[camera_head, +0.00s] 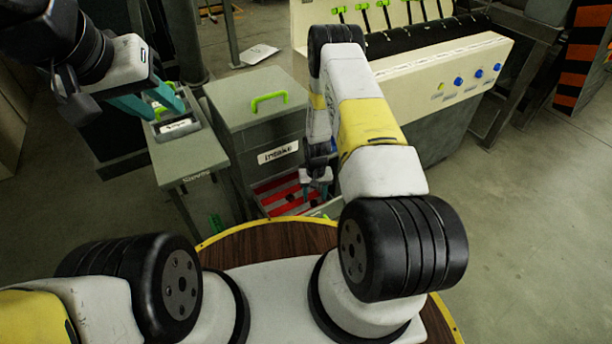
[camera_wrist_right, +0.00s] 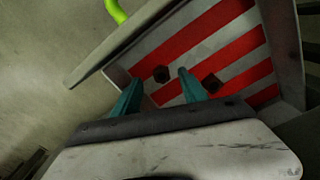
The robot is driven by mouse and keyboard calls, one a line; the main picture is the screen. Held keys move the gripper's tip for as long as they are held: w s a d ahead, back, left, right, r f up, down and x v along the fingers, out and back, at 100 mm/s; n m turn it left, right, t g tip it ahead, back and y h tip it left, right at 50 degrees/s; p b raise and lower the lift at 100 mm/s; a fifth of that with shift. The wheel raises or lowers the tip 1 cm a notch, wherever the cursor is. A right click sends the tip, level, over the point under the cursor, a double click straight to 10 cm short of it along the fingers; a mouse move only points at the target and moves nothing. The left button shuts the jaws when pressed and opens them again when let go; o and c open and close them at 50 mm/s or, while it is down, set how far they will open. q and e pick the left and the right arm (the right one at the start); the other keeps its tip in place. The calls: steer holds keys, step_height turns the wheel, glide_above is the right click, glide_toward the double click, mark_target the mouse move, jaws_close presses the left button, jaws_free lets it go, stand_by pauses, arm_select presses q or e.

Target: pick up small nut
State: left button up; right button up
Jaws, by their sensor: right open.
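Neither is held. In the head view my right gripper (camera_head: 317,186) is over the striped tray (camera_head: 278,196). My left gripper (camera_head: 150,104) is open at upper left.
A grey box labelled intake (camera_head: 278,152), with a green handle (camera_head: 269,101), stands behind the tray. A narrower grey cabinet (camera_head: 190,155) is at its left. A cream machine (camera_head: 440,85) with blue knobs stands at the right.

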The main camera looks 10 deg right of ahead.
mark_target(314, 203)
steer(key=shift+a+f, duration=0.15)
steer(key=shift+f, duration=1.4)
jaws_close()
